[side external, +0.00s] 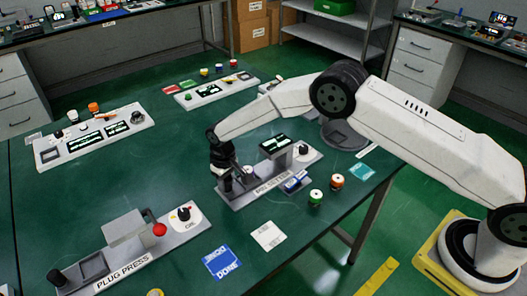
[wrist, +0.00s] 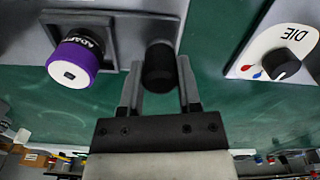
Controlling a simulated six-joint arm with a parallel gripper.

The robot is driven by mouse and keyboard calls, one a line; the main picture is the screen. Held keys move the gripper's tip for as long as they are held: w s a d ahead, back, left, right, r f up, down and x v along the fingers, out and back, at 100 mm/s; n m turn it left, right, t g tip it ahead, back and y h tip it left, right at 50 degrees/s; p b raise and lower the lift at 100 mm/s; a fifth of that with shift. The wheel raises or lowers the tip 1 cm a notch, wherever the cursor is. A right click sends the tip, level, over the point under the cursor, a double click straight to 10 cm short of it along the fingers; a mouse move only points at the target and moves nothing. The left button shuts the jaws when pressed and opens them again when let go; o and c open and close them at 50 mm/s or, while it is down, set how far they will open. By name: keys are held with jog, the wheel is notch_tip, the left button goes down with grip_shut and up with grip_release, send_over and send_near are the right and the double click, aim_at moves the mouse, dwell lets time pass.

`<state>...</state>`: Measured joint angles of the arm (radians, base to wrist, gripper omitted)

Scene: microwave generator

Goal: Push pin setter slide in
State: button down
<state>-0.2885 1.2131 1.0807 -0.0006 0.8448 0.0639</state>
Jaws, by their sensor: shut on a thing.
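The pin setter (side external: 270,187) is a grey, labelled unit near the middle of the green table, with a small dark-screened head and a dial. My gripper (side external: 226,184) reaches down at its left end. In the wrist view my gripper (wrist: 160,80) has a finger on each side of a black cylindrical knob (wrist: 159,66), shut on it. The knob appears to be the slide handle; the slide's travel is hard to make out. A purple-banded part (wrist: 76,58) marked "ADAPT" sits in a grey holder beside the knob.
The plug press (side external: 125,262) with a red ball lever stands at the front left. A white dial plate marked "DIE" (wrist: 270,50) is right of my gripper in the wrist view. Green and orange cylinders (side external: 316,197) stand right of the pin setter. A blue "DONE" card (side external: 222,262) lies in front.

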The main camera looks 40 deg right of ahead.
dwell(0.3)
jog(key=d, duration=0.9)
jog(key=shift+d, duration=0.35)
jog(key=shift+c, duration=2)
grip_release()
jog(key=shift+o, duration=0.5)
jog(key=shift+a+r, duration=0.1)
jog(key=shift+r, duration=0.05)
jog(key=shift+r, duration=3.8)
jog(key=shift+s+r, duration=0.1)
